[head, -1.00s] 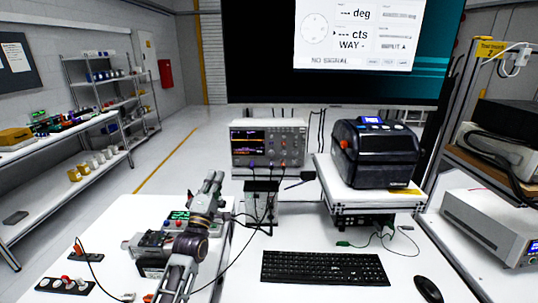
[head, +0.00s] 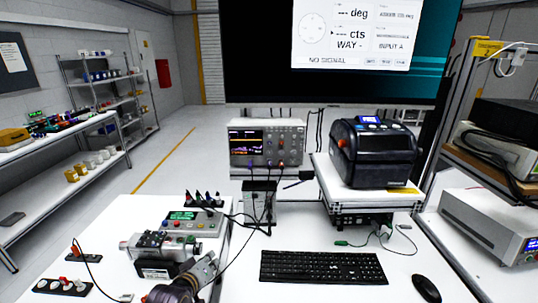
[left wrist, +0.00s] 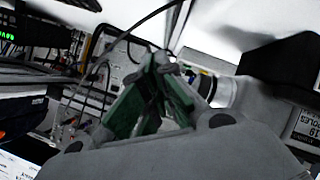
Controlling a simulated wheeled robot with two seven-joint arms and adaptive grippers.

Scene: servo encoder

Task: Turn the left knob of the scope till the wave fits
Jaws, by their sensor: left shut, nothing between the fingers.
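The scope (head: 265,143) stands at the back of the bench, left of the printer. Its dark screen (head: 246,143) shows coloured traces, too small to read. Its knobs are small on the panel right of the screen; I cannot make out their marks. My left gripper (head: 207,267) is low at the front left, well short of the scope, beside the motor unit (head: 165,246). In the left wrist view the left gripper (left wrist: 160,66) is shut and empty, its green-padded fingers meeting at the tips. My right gripper is not in view.
A large monitor (head: 350,75) above reads NO SIGNAL. The printer (head: 375,152), keyboard (head: 322,267) and mouse (head: 427,289) fill the right. Loose cables cross the bench.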

